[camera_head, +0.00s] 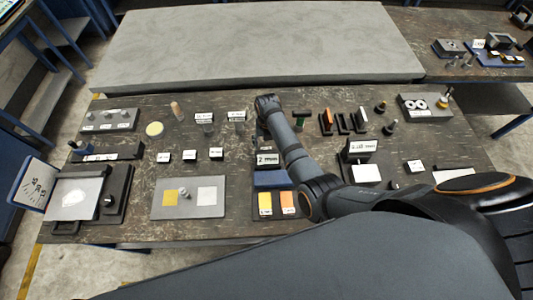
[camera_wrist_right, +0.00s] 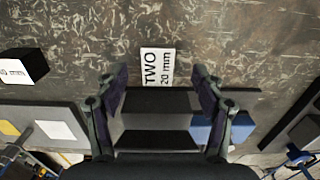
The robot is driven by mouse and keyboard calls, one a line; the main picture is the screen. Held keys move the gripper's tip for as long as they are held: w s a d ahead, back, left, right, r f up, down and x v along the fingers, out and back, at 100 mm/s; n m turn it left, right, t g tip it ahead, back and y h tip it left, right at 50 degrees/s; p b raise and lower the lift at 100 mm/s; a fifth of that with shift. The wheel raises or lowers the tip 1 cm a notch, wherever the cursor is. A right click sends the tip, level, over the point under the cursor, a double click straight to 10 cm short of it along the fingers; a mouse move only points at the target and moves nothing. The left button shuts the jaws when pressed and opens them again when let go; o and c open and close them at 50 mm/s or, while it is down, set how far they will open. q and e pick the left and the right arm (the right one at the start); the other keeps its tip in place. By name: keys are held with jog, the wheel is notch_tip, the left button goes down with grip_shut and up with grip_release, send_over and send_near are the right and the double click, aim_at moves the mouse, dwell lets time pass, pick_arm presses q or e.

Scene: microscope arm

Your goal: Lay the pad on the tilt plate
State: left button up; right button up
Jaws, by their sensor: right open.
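The tilt plate (camera_head: 91,188) seems to be the light grey plate at the far left, beside a white angle scale (camera_head: 38,186); a whitish patch lies on it. I cannot tell for sure which item is the pad. A blue block (camera_head: 271,180) lies below my right arm and shows in the wrist view (camera_wrist_right: 222,129). My right gripper (camera_wrist_right: 159,75) is open, with dark blocks (camera_wrist_right: 156,101) and a white "TWO 20 mm" card (camera_wrist_right: 158,67) between and beyond its fingers. In the head view my arm largely hides this gripper. My left gripper is not in view.
A grey board (camera_head: 190,212) with yellow and light squares lies between the plate and my arm. Yellow (camera_head: 265,205) and orange (camera_head: 287,203) pieces lie near the front edge. Small labelled blocks stand behind the board. Upright holders (camera_head: 343,123) stand right of my arm.

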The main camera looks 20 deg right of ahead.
jog(key=f, duration=0.4)
jog(key=shift+s+a+f, duration=0.1)
jog(key=shift+a, duration=0.1)
grip_shut()
